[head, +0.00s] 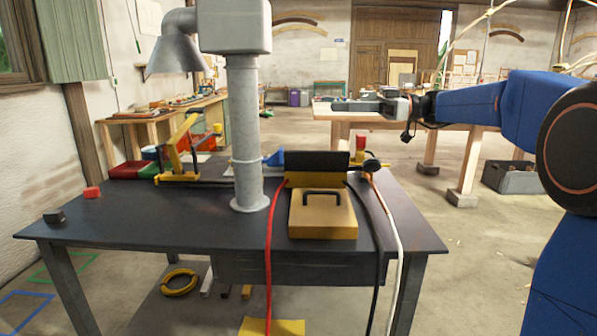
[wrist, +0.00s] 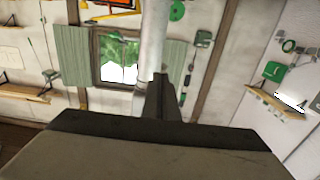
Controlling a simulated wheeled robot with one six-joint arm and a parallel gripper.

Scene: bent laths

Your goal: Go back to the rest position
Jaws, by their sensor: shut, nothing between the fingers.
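My gripper (head: 338,106) is at the end of my blue arm, held out to the left in the head view. It is level and above the dark table, in front of the wooden bench in the background. Its fingers are shut with nothing between them. In the wrist view the dark fingers (wrist: 161,98) point up the picture toward a wall with a window, and a grey metal pipe shows just beyond them. Nothing is seen touching the gripper.
The dark table (head: 140,225) holds a yellow box (head: 323,220) with a black handle, a yellow clamp-like tool (head: 180,160) and red and green bins. A thick grey column (head: 247,140) rises from it, left of my gripper. A red hose and cables hang over the front edge.

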